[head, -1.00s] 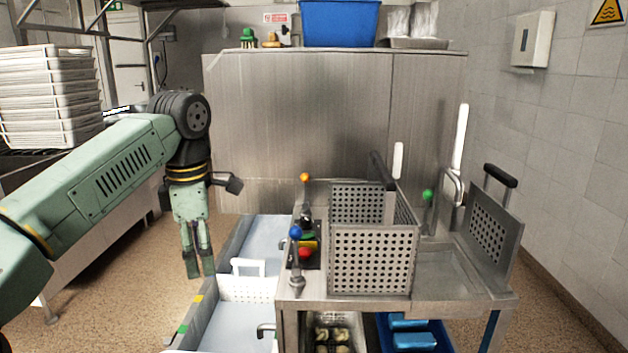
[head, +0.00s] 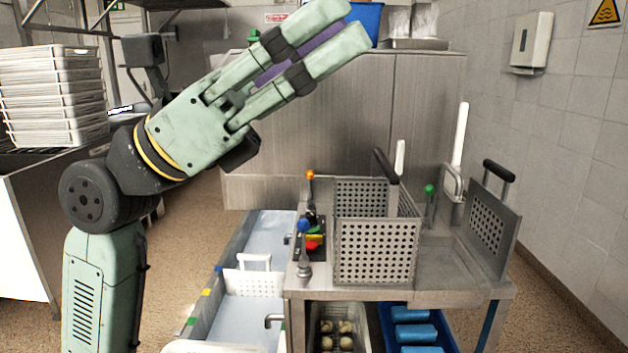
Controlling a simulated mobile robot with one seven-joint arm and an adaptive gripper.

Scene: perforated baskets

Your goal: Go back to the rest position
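My gripper (head: 343,28) is raised high at the top middle of the head view, in front of the steel cabinet. Its two pale green fingers point up and to the right. They stand apart, with a purple strip showing between them that looks like a finger's inner face. I see no object held. My forearm rises from the lower left and bends at a dark joint towards the gripper. The gripper is well above the worktable and touches nothing that I can see.
A perforated basket (head: 373,252) stands on the steel worktable (head: 440,282), with a perforated panel (head: 488,232) at right. Levers with coloured knobs stand left of the basket. A blue bin (head: 366,22) sits on the cabinet (head: 420,110), partly behind my fingers. White trays (head: 55,95) are stacked at left.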

